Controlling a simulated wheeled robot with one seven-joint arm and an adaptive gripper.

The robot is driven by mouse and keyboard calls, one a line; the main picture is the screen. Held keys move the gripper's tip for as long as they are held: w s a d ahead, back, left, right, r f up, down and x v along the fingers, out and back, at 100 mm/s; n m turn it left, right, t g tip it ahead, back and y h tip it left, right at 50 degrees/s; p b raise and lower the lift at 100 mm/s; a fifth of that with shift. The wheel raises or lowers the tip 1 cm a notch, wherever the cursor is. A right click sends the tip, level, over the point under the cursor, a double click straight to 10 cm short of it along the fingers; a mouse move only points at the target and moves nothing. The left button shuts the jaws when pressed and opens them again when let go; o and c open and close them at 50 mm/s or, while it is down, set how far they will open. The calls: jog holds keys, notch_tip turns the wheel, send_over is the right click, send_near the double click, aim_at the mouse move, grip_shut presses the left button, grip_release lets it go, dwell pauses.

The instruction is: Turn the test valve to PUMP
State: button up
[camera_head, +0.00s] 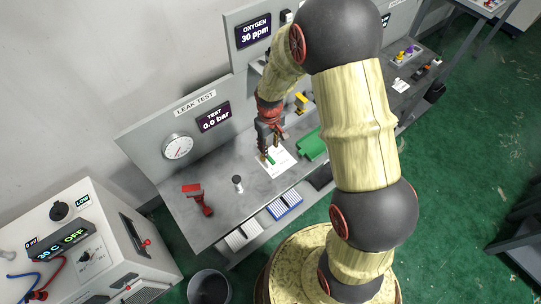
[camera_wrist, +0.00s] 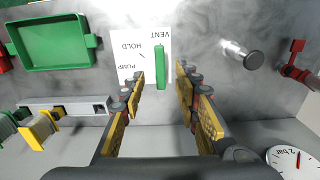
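The test valve's green lever (camera_wrist: 160,66) stands out over a white label plate (camera_wrist: 126,68) marked VENT, HOLD and PUMP. In the wrist view its far end lies below the word VENT, and HOLD and PUMP are to its left. The label plate also shows on the bench in the head view (camera_head: 281,168). My gripper (camera_wrist: 160,75) is open, one finger on each side of the lever's near part with gaps on both sides. It also shows in the head view, low over the plate (camera_head: 267,157). Whether the fingers reach down to lever height is unclear.
A green tray (camera_head: 312,145) lies right of the plate. A small dark-topped cylinder (camera_head: 238,184) and a red device (camera_head: 199,199) stand to its left. A round gauge (camera_head: 178,147) and a display reading 0.0 bar (camera_head: 214,117) are on the back panel.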

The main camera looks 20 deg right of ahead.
aim_at(270, 158)
notch_tip(270, 158, down, 8)
jog(key=shift+r, duration=0.2)
dwell(0.3)
jog(key=c, duration=0.8)
grip_shut()
